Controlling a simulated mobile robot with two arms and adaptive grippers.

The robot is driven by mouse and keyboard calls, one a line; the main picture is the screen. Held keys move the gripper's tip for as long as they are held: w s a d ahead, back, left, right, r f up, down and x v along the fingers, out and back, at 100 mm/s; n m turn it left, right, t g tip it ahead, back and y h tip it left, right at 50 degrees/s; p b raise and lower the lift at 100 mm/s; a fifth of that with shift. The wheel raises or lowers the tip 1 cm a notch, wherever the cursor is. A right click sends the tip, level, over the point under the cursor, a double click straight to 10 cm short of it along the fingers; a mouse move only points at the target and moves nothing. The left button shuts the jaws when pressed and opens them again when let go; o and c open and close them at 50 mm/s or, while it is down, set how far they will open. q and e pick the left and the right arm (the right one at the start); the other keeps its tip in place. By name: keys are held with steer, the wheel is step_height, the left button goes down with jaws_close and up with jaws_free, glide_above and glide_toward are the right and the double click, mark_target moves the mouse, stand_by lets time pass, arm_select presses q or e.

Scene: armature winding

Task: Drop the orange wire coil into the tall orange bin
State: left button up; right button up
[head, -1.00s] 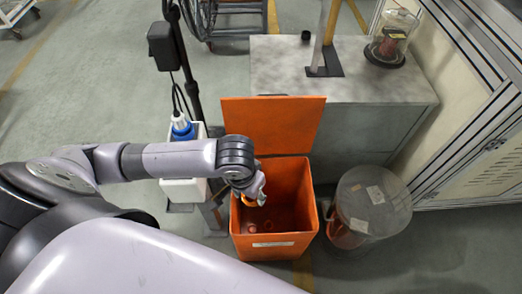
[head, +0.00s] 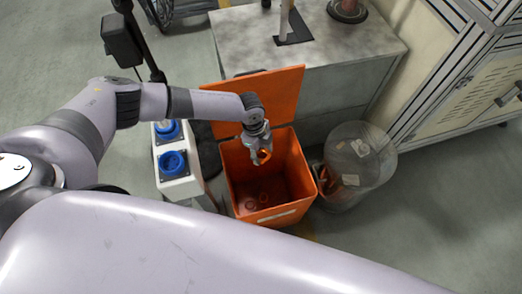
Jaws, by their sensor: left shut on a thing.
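The tall orange bin (head: 267,216) stands on the floor at the middle of the head view, its lid (head: 283,92) swung open toward the back. My left gripper (head: 262,158) is over the bin's opening, pointing down. It is shut on the orange wire coil (head: 264,153), a small orange ring that shows partly between the fingers. How far the coil is above the bin floor is hard to tell. A few small reddish pieces (head: 250,204) lie at the bottom of the bin. My right gripper is not in view.
A clear round container (head: 362,160) with orange pieces stands right of the bin. A white stand with blue sockets (head: 173,162) is to the left. A grey workbench (head: 350,45) is behind, and a metal-framed cabinet (head: 480,95) is at the right.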

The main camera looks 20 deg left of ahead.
arm_select(q)
step_height(320, 180, down, 6)
steer(key=b, duration=0.5)
steer(key=o, duration=1)
steer(key=shift+c, duration=0.2)
steer(key=shift+r, duration=0.15)
step_height(320, 180, up, 12)
steer(key=a, duration=0.1)
steer(key=shift+w+a, duration=0.15)
steer(key=shift+a, duration=0.2)
steer(key=shift+f, duration=0.2)
